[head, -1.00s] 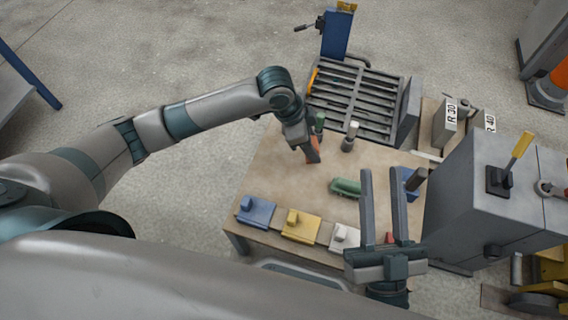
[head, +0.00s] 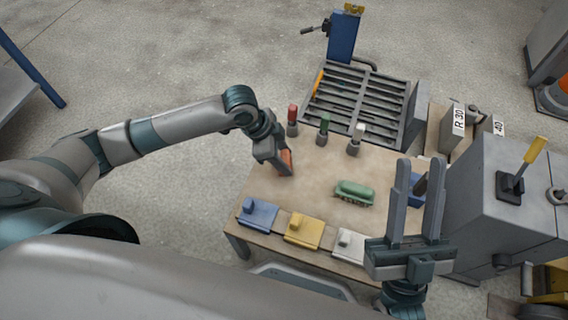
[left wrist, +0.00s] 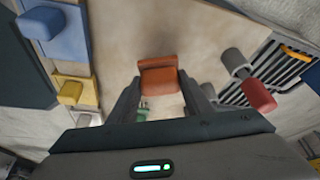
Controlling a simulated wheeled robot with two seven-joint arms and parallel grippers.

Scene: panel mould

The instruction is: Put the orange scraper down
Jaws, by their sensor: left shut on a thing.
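The orange scraper (head: 286,158) is between the fingers of my left gripper (head: 283,168), over the left part of the wooden table (head: 312,185). In the left wrist view the orange scraper (left wrist: 158,75) shows as an orange-brown block between both fingertips of the gripper (left wrist: 160,92). My left gripper is shut on it. I cannot tell whether the scraper touches the table top. My right gripper (head: 415,195) is open and empty, with its two fingers apart over the table's front right.
Blue (head: 258,213), yellow (head: 303,231) and white (head: 350,243) blocks line the front edge. A green tool (head: 354,192) lies mid-table. Red (head: 293,115), green (head: 325,123) and white-topped (head: 357,135) posts stand behind, before a slatted grate (head: 355,98). A grey cabinet (head: 475,200) stands right.

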